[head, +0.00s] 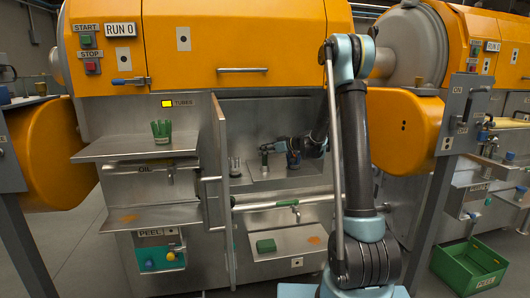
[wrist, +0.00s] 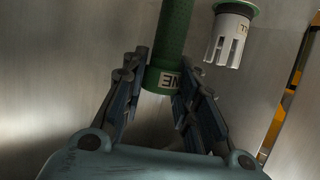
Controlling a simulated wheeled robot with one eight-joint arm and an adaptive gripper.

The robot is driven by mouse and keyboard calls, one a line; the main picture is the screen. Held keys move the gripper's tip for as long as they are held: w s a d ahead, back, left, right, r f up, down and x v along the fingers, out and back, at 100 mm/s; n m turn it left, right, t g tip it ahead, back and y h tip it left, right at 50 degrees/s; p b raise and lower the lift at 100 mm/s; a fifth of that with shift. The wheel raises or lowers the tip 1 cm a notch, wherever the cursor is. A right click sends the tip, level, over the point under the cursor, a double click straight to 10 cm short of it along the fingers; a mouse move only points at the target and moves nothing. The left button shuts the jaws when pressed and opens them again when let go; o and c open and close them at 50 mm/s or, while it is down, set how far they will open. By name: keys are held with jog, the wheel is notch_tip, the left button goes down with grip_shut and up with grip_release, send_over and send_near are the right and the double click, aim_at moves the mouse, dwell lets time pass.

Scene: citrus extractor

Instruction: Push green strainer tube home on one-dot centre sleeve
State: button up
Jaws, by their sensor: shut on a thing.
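The green strainer tube (wrist: 173,40) fills the top middle of the wrist view. Near its lower end in that picture is a pale label with dark letters, partly cut by a finger. My gripper (wrist: 163,83) is shut on this end, one finger on each side. In the head view my gripper (head: 281,147) is inside the open bay, beside a small upright green-topped piece (head: 265,157). A white slotted sleeve with a green rim (wrist: 230,38) stands apart to the right in the wrist view. I cannot make out any dots, nor how deep the tube is seated.
The bay door (head: 219,180) stands open to the left. A pale slotted piece (head: 235,167) is in the bay beside it. A green crown-shaped part (head: 161,132) is on the left shelf. A steel bar (head: 270,205) crosses below, above a tray with a green block (head: 266,245).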

aim_at(265, 160)
jog(key=shift+f, duration=2.95)
jog(key=shift+r, duration=0.1)
jog(key=shift+r, duration=4.1)
